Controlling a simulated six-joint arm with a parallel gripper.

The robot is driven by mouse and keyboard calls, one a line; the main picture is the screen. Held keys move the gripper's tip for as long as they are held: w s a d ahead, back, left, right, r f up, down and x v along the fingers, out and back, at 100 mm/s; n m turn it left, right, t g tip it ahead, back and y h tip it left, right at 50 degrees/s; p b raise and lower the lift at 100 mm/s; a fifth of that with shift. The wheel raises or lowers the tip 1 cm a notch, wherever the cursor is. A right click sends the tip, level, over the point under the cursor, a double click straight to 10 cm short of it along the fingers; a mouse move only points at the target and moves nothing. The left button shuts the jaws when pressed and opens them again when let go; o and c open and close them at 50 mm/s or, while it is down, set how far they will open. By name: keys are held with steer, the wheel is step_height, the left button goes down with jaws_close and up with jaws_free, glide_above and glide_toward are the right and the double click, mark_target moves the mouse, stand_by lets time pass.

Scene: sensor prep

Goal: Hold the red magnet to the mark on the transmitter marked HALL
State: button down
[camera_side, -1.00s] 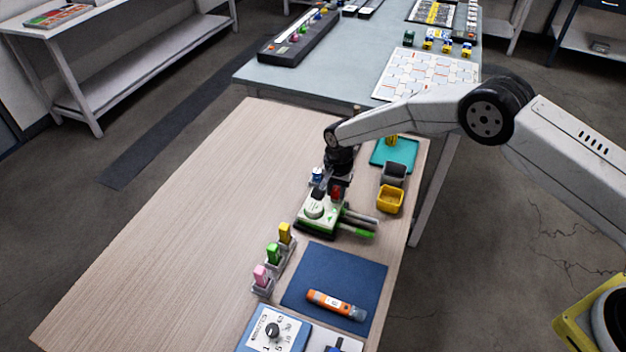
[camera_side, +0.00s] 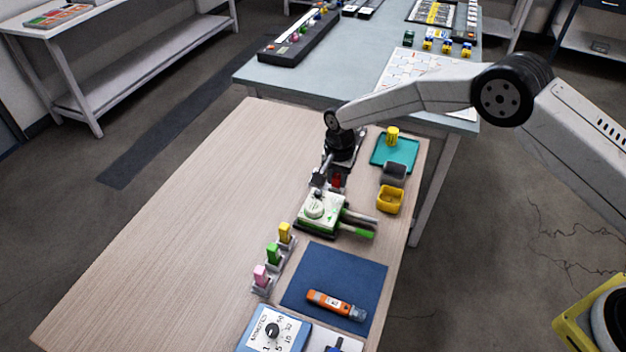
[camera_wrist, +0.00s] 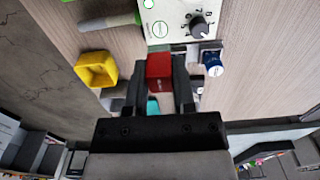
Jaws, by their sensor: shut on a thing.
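The red magnet (camera_wrist: 159,70) is between the two dark fingers of my gripper (camera_wrist: 160,82), which is shut on it. In the side view the red magnet (camera_side: 337,181) shows small beside my gripper (camera_side: 331,180), just behind the transmitter. The white and green transmitter (camera_side: 321,212) sits on the wooden table; its white face (camera_wrist: 170,14) with a dark knob is at the top of the wrist view. The magnet is close to the transmitter's near edge in the wrist view; I cannot tell whether they touch. I cannot read a HALL mark.
A yellow bin (camera_side: 390,199) and a dark bin (camera_side: 393,174) stand to the right, near a teal tray (camera_side: 408,152) with a yellow cylinder. A blue-capped thing (camera_wrist: 212,64) is close beside my gripper. Colored blocks in holders and a blue mat (camera_side: 368,271) lie in front. The table's left is clear.

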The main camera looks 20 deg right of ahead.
steer(key=shift+r, duration=1.3)
